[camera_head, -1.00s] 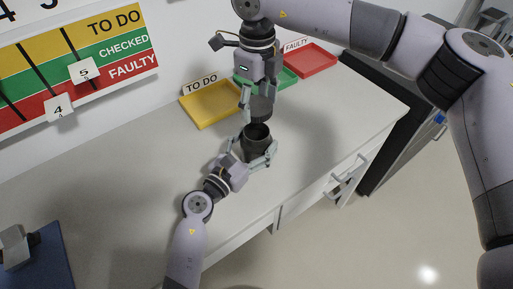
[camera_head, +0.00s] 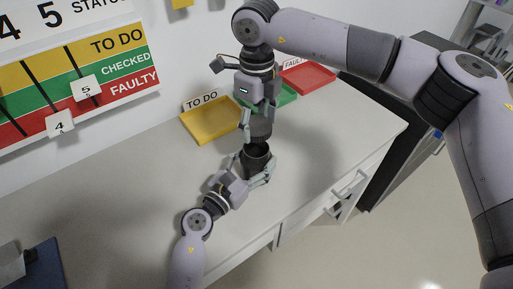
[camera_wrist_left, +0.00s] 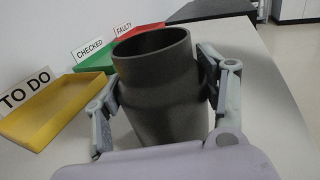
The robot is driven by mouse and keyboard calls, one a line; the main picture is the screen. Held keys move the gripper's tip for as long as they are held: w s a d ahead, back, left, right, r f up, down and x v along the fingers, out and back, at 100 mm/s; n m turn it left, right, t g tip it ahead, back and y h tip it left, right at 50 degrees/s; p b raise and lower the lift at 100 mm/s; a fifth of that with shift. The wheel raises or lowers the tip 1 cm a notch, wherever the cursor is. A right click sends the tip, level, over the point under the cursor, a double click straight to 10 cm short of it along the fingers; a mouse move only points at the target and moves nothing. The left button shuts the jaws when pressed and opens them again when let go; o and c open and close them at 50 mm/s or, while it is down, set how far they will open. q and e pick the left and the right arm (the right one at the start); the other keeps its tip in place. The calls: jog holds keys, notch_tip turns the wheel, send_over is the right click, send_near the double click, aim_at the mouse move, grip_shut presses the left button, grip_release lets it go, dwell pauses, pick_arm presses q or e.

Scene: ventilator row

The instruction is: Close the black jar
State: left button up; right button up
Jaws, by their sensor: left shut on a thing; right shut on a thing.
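The black jar (camera_head: 257,163) stands upright with its open mouth facing up. My left gripper (camera_head: 252,172) is shut around its sides. In the left wrist view the jar (camera_wrist_left: 160,90) sits between the two fingers, its rim open and its inside dark. My right gripper (camera_head: 258,122) points down from above and is shut on a dark round lid (camera_head: 260,130). The lid is held just above the jar's mouth, apart from it.
A yellow TO DO tray (camera_head: 209,122), a green tray (camera_head: 288,95) and a red FAULTY tray (camera_head: 310,79) line the wall behind. A status board (camera_head: 85,75) hangs at left. A blue clipboard (camera_head: 45,265) lies at lower left. The counter (camera_head: 120,190) between is clear.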

jog(key=shift+f, duration=2.05)
jog(key=shift+f, duration=0.9)
jog(key=shift+f, duration=0.55)
